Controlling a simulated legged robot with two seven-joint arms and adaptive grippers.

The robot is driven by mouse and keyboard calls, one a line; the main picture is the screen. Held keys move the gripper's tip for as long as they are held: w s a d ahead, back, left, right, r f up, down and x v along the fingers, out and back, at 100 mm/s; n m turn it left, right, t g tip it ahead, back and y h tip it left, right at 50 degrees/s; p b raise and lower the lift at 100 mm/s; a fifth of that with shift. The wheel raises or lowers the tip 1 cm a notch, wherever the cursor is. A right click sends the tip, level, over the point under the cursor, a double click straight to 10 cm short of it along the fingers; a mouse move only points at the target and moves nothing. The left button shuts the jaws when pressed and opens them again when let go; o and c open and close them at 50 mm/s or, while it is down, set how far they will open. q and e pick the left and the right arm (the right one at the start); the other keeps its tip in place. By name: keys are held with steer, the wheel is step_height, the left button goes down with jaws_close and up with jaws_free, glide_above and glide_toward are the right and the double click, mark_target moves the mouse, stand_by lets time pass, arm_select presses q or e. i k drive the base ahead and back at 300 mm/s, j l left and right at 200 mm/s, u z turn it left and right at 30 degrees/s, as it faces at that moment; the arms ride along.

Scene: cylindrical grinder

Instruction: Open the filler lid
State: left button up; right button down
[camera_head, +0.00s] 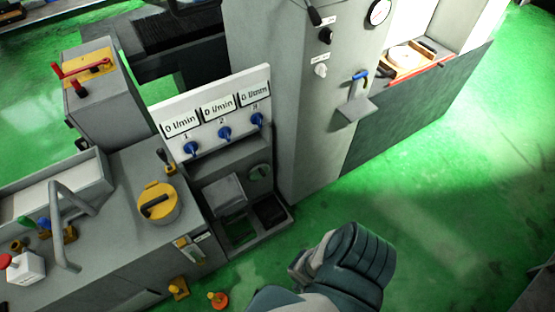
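A round yellow filler lid (172,211) with a dark bar handle across its top sits on the grey cabinet top (118,213), left of the centre of the head view. It looks seated flat, and nothing touches it. Teal and grey links of one of my arms come in at the bottom, right of the middle, well to the right of the lid. No gripper fingers show on these links. Neither of my grippers can be made out in this view.
A panel of flow displays (217,106) with blue knobs stands behind the lid. A bent grey pipe (61,225) rises to its left. A small dark-tipped lever (168,162) stands just behind it. Yellow and orange knobs (217,300) are low in front. Green floor (440,220) is clear at right.

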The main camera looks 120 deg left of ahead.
mark_target(158, 200)
steer(key=u, duration=4.85)
